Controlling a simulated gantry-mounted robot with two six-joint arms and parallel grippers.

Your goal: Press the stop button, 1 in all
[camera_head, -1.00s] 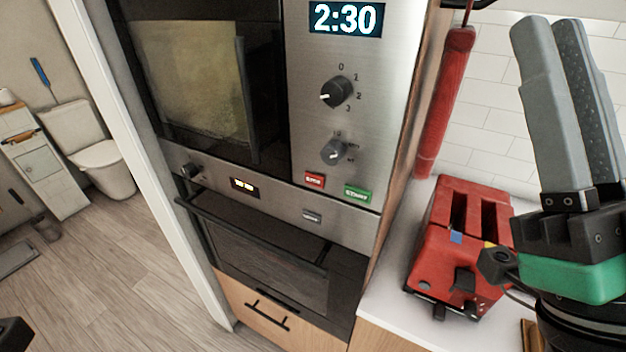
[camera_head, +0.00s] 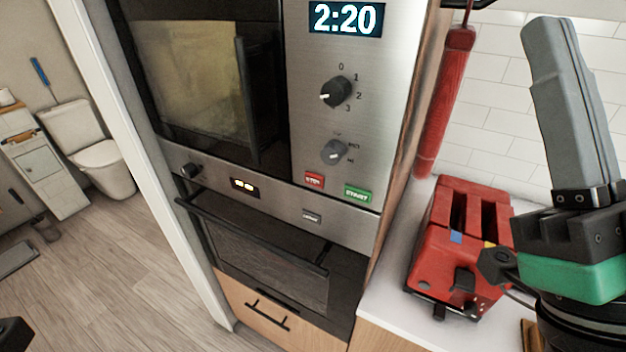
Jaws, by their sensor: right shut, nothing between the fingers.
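The red stop button (camera_head: 314,180) is on the steel panel of the microwave (camera_head: 310,120), left of the green start button (camera_head: 357,194). The display (camera_head: 346,18) above reads 2:20. My right gripper (camera_head: 548,24) is at the right edge of the view, pointing up, with its fingers together and nothing between them. It is well to the right of the buttons and apart from the panel. My left gripper cannot be made out; only a dark part shows at the bottom left corner.
Two dark knobs (camera_head: 336,91) stick out above the buttons. An oven with a handle (camera_head: 250,232) is below. A red toaster (camera_head: 462,245) stands on the white counter between the panel and my right gripper. A red cylindrical object (camera_head: 445,100) hangs beside the cabinet.

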